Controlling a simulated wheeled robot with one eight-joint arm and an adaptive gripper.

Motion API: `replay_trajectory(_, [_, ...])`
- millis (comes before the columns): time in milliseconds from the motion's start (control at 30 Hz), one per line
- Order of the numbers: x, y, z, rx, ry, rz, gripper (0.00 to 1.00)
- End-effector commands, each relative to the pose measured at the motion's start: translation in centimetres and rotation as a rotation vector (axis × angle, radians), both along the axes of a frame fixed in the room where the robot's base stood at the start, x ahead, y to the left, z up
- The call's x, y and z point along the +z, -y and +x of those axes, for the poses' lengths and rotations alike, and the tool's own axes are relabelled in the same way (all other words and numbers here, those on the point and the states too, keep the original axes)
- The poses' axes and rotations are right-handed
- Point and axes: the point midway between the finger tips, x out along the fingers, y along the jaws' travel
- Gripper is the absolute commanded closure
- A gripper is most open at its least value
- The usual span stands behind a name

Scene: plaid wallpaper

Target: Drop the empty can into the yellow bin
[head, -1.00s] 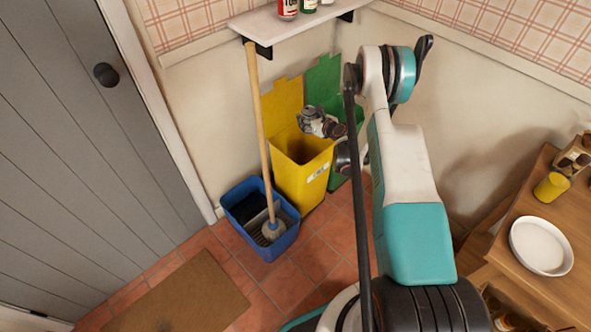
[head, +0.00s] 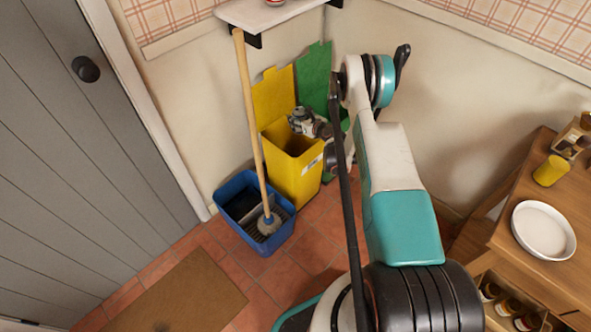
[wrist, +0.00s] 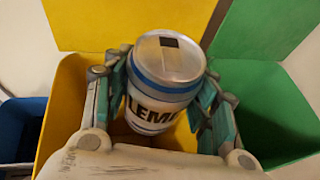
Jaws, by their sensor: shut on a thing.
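The can (wrist: 166,80) is white and silver with a blue band and dark lettering. My gripper (wrist: 165,100) is shut around its sides in the wrist view. The yellow bin (head: 297,172) stands open against the back wall with its lid up. In the wrist view the can is over the opening of the yellow bin (wrist: 68,107), which shows around and below it. In the head view my gripper (head: 298,120) is at the bin's upper rear right, and the can cannot be made out there. The bin's inside is mostly hidden.
A green bin (head: 318,75) with raised lid adjoins the yellow bin's right. A blue mop bucket (head: 240,205) with a wooden-handled mop (head: 252,110) stands to its left. A shelf (head: 270,14) hangs above. A wooden table (head: 515,235) bearing a white plate (head: 543,230) is at right.

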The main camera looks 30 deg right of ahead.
Motion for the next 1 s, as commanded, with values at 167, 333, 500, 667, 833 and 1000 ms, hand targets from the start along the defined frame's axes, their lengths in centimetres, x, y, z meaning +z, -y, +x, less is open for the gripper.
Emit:
replay_trajectory(167, [0.0, 0.0, 0.0, 0.0, 0.0, 0.0, 0.63])
replay_trajectory(333, [0.0, 0.0, 0.0, 0.0, 0.0, 0.0, 0.24])
replay_trajectory(500, [0.0, 0.0, 0.0, 0.0, 0.0, 0.0, 0.24])
replay_trajectory(667, [0.1, 0.0, 0.0, 0.0, 0.0, 0.0, 0.24])
replay_trajectory(833, [1.3, 0.0, 0.0, 0.0, 0.0, 0.0, 0.24])
replay_trajectory(1000, [4.0, 0.0, 0.0, 0.0, 0.0, 0.0, 0.24])
